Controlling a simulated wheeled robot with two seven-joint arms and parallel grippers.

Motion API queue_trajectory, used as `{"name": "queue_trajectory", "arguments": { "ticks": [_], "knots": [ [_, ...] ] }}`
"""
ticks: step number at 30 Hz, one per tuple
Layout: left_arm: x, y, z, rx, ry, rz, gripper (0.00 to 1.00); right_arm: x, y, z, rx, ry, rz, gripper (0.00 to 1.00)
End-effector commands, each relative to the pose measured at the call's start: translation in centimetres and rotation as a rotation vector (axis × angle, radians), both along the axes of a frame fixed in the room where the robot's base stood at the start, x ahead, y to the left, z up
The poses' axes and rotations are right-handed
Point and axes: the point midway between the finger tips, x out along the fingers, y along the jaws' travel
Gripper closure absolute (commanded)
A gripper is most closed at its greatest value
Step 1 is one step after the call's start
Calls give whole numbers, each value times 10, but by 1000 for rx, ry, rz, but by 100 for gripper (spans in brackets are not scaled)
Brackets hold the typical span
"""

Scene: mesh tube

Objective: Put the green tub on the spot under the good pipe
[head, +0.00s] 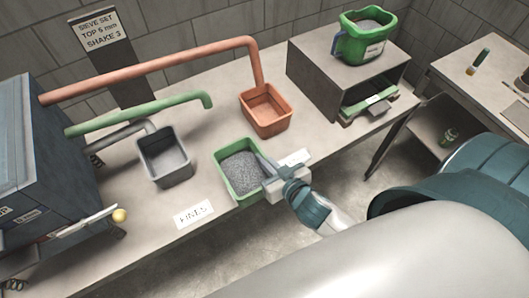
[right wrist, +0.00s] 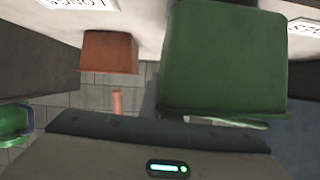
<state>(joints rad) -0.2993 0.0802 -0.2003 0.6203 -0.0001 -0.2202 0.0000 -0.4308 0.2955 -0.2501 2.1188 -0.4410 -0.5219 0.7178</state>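The green tub (head: 239,168), filled with grey grains, is at the front of the bench. My right gripper (head: 268,178) is at its right wall and appears shut on it; the fingertips are partly hidden. In the right wrist view the green tub (right wrist: 225,60) fills the upper right. I cannot tell whether it touches the bench. Three pipes leave the machine at the left: orange (head: 150,66), green (head: 140,115) and grey (head: 120,135). An orange tub (head: 268,122) is under the orange pipe, a grey tub (head: 166,165) under the grey pipe. No tub is under the green pipe's mouth. My left gripper is not in view.
A FINES label (head: 194,214) lies at the bench front; another label (head: 294,158) lies behind my gripper. A wall sign (head: 100,29) reads "SIEVE SET TOP 5 mm SHAKE 3". A green jug (head: 366,40) stands on a grey box (head: 325,72). A lever (head: 90,220) juts from the machine.

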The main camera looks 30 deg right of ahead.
Motion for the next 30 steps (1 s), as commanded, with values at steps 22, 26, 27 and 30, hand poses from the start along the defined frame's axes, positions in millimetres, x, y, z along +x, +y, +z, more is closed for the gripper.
{"name": "queue_trajectory", "arguments": {
  "ticks": [22, 26, 27, 30],
  "knots": [
    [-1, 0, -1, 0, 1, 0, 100, 10, 0, -1, 2, -4, 3, 100],
    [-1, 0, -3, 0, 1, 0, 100, 19, 1, -1, 2, -4, 3, 100],
    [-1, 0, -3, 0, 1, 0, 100, 23, 1, -1, 2, -4, 3, 100],
    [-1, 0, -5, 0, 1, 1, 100, 32, 1, -2, 1, -4, 4, 100]
  ]
}}
